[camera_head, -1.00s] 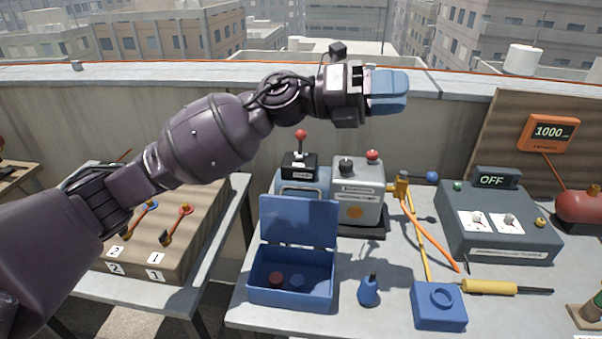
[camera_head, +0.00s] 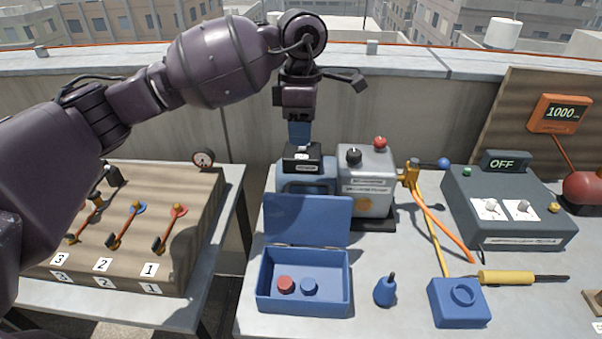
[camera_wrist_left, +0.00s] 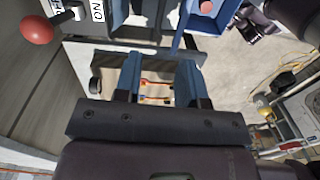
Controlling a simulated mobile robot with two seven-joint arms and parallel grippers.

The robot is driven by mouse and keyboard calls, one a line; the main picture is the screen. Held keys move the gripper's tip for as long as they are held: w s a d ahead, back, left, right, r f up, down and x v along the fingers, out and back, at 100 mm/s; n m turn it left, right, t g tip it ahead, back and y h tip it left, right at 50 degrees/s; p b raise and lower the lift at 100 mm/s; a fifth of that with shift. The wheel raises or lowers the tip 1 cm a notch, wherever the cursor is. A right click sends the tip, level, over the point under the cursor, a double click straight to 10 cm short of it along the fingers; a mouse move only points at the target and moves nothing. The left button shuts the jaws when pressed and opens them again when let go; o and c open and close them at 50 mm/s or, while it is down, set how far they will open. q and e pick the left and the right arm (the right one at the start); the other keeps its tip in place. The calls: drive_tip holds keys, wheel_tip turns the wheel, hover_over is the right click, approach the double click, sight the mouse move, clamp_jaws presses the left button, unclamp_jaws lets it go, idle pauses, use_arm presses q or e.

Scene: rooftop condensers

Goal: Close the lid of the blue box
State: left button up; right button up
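The blue box (camera_head: 262,294) stands on the right-hand table in the head view with its lid (camera_head: 308,219) raised, roughly upright at the back edge. A red round piece and a blue round piece lie inside. My left gripper (camera_head: 300,134) points down behind and above the lid, over a small blue-and-black machine, apart from the lid. In the left wrist view its two blue fingers (camera_wrist_left: 157,80) are spread with a gap between them, so it is open and empty. Part of the box with the red piece shows at the top of that view. My right gripper is not identifiable in view.
Close behind the box stand the blue-and-black machine (camera_head: 303,160) and a grey machine (camera_head: 366,182) with a red knob. A lever panel (camera_head: 130,220) is on the left table.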

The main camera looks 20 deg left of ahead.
sight(300, 182)
use_arm(q)
drive_tip(key=f, duration=1.1)
drive_tip(key=shift+s+d+b, duration=0.1)
drive_tip(key=shift+s+b, duration=0.2)
drive_tip(key=shift+r, duration=0.1)
clamp_jaws()
